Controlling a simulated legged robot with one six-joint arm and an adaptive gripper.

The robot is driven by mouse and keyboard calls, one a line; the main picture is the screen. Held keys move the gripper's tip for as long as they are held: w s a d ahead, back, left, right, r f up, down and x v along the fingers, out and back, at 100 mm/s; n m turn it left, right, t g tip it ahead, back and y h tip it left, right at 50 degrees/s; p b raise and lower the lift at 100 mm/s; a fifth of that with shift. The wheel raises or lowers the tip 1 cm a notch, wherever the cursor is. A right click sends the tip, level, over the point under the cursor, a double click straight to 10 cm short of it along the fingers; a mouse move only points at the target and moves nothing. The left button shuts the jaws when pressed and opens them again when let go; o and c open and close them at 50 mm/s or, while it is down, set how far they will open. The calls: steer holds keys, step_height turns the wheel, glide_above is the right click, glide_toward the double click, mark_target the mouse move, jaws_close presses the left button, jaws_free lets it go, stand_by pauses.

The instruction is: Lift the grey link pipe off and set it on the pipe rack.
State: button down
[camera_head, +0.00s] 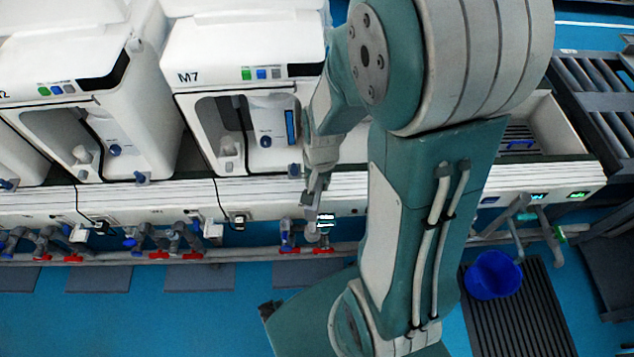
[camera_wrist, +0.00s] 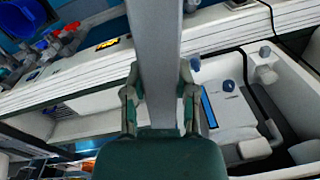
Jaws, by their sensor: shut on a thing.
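My gripper (camera_wrist: 160,105) is shut on a long grey bar, which I take to be the grey link pipe (camera_wrist: 153,45). One green finger lies on each side of it in the wrist view. The pipe runs from the palm up past the top edge, so its far end is out of that view. In the head view, my gripper (camera_head: 314,188) is beside the front rail below machine M7. A short grey piece shows under it, close to the red and blue valves; whether it touches them is unclear. I cannot pick out the pipe rack with certainty.
White machine M7 (camera_head: 240,85) stands just left of my arm, with another white machine (camera_head: 75,90) further left. Pipes with red and blue valves (camera_head: 165,243) line the bench front. A blue bucket (camera_head: 492,274) stands at lower right. A roller conveyor (camera_head: 595,95) is at far right.

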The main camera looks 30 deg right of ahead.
steer(key=shift+r, duration=0.85)
steer(key=shift+w+f, duration=0.1)
